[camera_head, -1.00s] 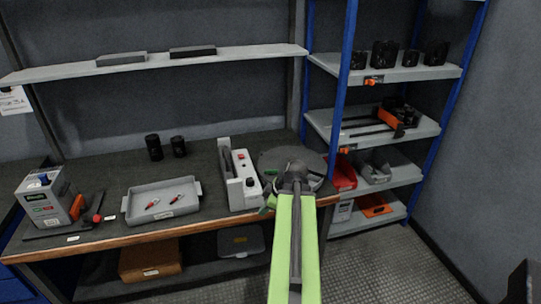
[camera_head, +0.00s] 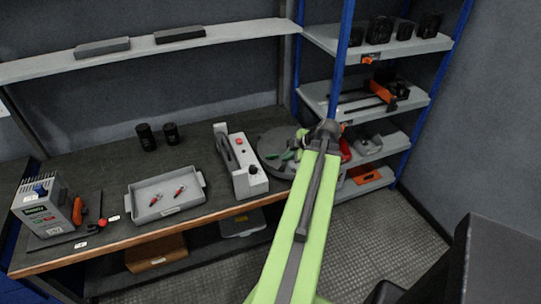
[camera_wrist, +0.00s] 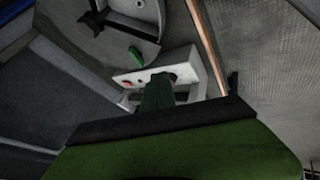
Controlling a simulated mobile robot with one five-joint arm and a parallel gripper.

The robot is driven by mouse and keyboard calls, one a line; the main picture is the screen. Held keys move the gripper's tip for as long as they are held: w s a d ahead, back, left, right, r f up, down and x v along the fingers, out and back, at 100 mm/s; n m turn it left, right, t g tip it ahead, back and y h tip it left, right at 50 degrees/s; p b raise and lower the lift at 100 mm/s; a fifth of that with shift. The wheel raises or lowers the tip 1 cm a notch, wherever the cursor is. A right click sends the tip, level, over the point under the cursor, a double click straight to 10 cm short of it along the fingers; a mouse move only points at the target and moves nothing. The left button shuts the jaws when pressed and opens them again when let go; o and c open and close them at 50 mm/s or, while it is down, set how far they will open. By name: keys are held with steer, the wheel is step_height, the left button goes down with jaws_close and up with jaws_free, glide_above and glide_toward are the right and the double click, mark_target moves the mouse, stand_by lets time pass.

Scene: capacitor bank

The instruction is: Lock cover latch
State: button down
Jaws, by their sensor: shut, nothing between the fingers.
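The white unit (camera_head: 241,165) stands on the bench with a red button on top and a dark knob at its front end. A grey round plate (camera_head: 272,147) lies to its right, with a small green piece (camera_head: 281,155) on it. In the wrist view, the plate (camera_wrist: 128,32), a green tab (camera_wrist: 136,55) and a white part with a red mark (camera_wrist: 126,80) show. My dark green gripper (camera_wrist: 158,88) is shut and empty, in front of the white part; I cannot tell if they touch. My arm hides the plate's right side in the head view. I cannot identify the latch clearly.
A grey tray (camera_head: 166,194) with red-tipped items stands left of the unit. A meter box (camera_head: 43,207) and two black cylinders (camera_head: 159,136) are further left. A blue-post shelf rack (camera_head: 364,95) stands to the right. A wooden bench edge (camera_wrist: 205,40) runs beside the gripper.

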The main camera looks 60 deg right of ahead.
mark_target(272, 157)
steer(key=b+x, duration=0.2)
steer(key=x, duration=0.1)
steer(key=d+b+x, duration=0.1)
steer(key=b+x, duration=0.2)
steer(key=x, duration=0.1)
steer(key=w+d+r+b+x, duration=0.1)
steer(key=b+x, duration=0.2)
steer(key=x, duration=0.1)
steer(key=shift+w+f, duration=0.15)
steer(key=shift+w+d, duration=0.45)
